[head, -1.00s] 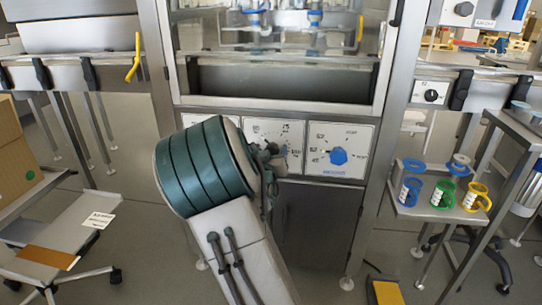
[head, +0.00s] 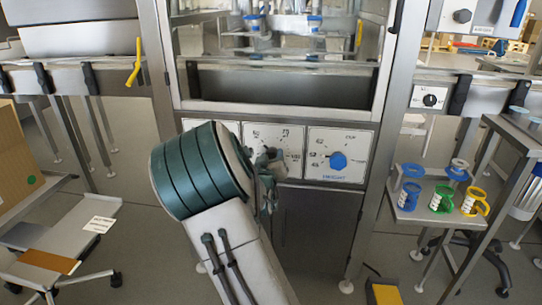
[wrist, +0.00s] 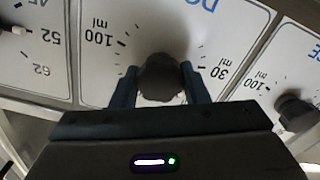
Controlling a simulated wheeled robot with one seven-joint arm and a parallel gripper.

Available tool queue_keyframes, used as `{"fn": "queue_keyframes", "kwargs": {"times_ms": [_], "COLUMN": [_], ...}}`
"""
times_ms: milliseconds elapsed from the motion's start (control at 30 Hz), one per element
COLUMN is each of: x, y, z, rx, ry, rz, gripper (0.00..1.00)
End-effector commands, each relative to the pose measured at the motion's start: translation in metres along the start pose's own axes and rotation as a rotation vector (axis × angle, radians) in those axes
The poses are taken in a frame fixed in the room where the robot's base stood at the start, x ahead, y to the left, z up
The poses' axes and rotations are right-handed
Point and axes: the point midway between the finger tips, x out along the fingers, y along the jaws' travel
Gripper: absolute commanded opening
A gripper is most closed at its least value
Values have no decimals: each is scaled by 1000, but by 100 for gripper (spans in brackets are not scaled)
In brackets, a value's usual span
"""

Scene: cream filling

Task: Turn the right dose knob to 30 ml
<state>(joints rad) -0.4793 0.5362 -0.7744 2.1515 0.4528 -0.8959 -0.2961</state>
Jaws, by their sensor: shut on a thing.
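The right dose knob (wrist: 160,78) is dark and round and sits on the white middle panel (head: 287,136). The wrist view shows this panel upside down, with "100 ml" at the left and "30 ml" at the right of the knob. My gripper (wrist: 159,86) is shut on the knob, with one blue-grey finger on each side. In the head view my gripper (head: 268,163) is at the panel, and my arm hides its lower left. The knob's pointer is hidden, so its setting cannot be read.
A panel with a blue knob (head: 338,161) is just right of the middle panel. Another dose panel with a dark knob (wrist: 294,112) is on the other side. A side table (head: 425,216) with coloured cups stands at the right. A cart (head: 62,235) stands at the left.

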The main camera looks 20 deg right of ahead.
Motion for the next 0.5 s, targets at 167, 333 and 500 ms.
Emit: {"fn": "queue_keyframes", "kwargs": {"times_ms": [167,333,500], "x": [0,0,0], "y": [1,1,0], "z": [-3,-3,-3], "rx": [-146,-306,-469], "ry": [-2,-3,-1], "rz": [-2,-2,-2], "gripper": [18,18,18]}}
